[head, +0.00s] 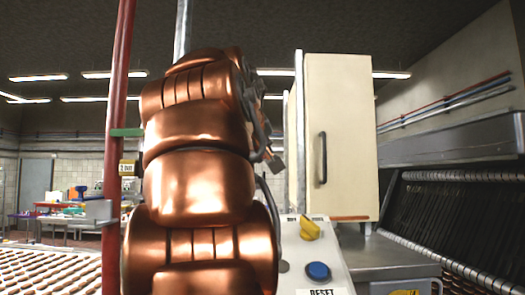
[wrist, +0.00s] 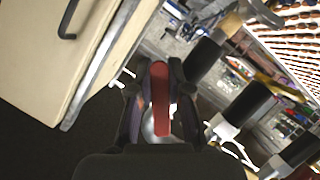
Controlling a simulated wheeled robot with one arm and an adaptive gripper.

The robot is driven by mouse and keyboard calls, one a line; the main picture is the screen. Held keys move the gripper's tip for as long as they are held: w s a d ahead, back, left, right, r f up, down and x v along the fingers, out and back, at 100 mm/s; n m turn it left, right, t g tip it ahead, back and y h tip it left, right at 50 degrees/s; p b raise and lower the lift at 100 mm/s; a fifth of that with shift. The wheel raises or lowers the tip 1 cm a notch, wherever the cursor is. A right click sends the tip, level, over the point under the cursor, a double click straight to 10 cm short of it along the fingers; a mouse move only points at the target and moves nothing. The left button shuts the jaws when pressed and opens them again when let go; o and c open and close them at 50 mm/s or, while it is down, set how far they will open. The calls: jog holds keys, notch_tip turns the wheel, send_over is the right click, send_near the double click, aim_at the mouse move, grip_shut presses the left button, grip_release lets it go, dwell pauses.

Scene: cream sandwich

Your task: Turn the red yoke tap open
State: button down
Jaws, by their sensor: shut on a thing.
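The red tap handle (wrist: 160,95) shows in the wrist view as a red bar between my fingers, with a small silvery round part at its lower end. My gripper (wrist: 159,72) is shut on it, with one dark finger along each side. The fingers hide the handle's sides, and I cannot tell how far the tap is turned. In the head view my copper-coloured arm fills the middle and hides the tap.
A cream cabinet (head: 345,125) with a dark handle stands right of my arm. Below it is a panel with a yellow knob (head: 310,229) and a blue button (head: 318,271). A red post (head: 117,130) rises at left. Black-sleeved parts (wrist: 246,103) stand close right of my gripper.

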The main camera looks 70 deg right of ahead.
dwell(0.4)
jog(key=c, duration=1.1)
grip_release()
